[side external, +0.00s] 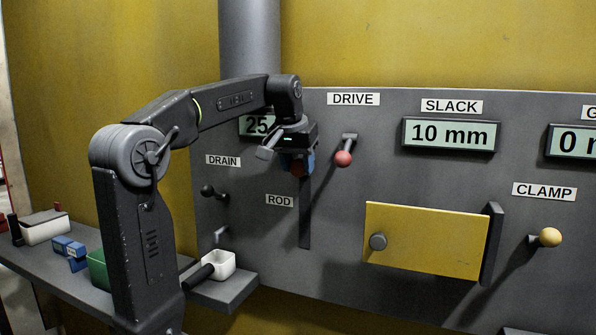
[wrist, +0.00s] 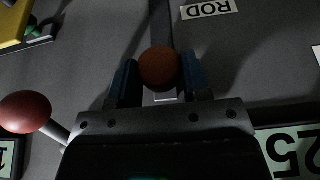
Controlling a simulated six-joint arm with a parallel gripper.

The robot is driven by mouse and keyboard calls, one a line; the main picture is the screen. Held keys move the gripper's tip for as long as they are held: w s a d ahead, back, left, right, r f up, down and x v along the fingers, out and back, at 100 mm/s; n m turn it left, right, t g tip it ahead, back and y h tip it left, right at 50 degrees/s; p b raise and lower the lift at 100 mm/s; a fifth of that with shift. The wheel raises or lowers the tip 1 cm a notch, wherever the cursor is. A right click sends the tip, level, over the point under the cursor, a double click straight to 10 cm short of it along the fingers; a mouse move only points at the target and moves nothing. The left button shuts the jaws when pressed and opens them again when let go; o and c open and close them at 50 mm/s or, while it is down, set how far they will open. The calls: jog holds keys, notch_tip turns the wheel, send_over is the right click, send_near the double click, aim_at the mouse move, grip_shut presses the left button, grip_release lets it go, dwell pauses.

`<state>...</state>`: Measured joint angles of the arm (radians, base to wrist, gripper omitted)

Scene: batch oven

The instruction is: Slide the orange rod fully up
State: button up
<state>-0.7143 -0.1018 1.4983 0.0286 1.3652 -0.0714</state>
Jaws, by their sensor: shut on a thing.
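The orange rod's round knob (wrist: 160,68) sits between the two blue fingers of my gripper (wrist: 159,82) in the wrist view. In the side external view my gripper (side external: 298,164) is at the upper part of the dark vertical slot (side external: 305,220), and the knob (side external: 297,169) shows only partly between the fingers. The gripper is shut on the knob. The white ROD label (side external: 280,200) is left of the slot. The top end of the slot is hidden behind my gripper.
The red DRIVE lever knob (side external: 343,158) stands close to the right of my gripper. A dark DRAIN lever (side external: 208,191) is to the left. A yellow door (side external: 424,240) and the CLAMP knob (side external: 549,237) are farther right.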

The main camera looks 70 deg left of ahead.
jog(key=shift+r, duration=0.35)
jog(key=o, duration=1)
jog(key=shift+o, duration=1.3)
jog(key=shift+f, duration=0.15)
jog(key=v, duration=1.3)
jog(key=shift+r, duration=0.4)
jog(key=shift+s+d, duration=0.1)
jog(key=s+d+f+m+h, duration=0.1)
jog(key=s+d+f+m, duration=0.1)
jog(key=d+f, duration=0.5)
jog(key=s+d+f+m+t+h, duration=0.1)
jog(key=d+f+m, duration=0.3)
jog(key=f, duration=0.9)
jog(key=s+d+f+m+t+h, duration=0.1)
jog(key=s+d+f+m, duration=0.2)
jog(key=d+f, duration=0.7)
jog(key=shift+s+d, duration=0.4)
jog(key=shift+d, duration=0.15)
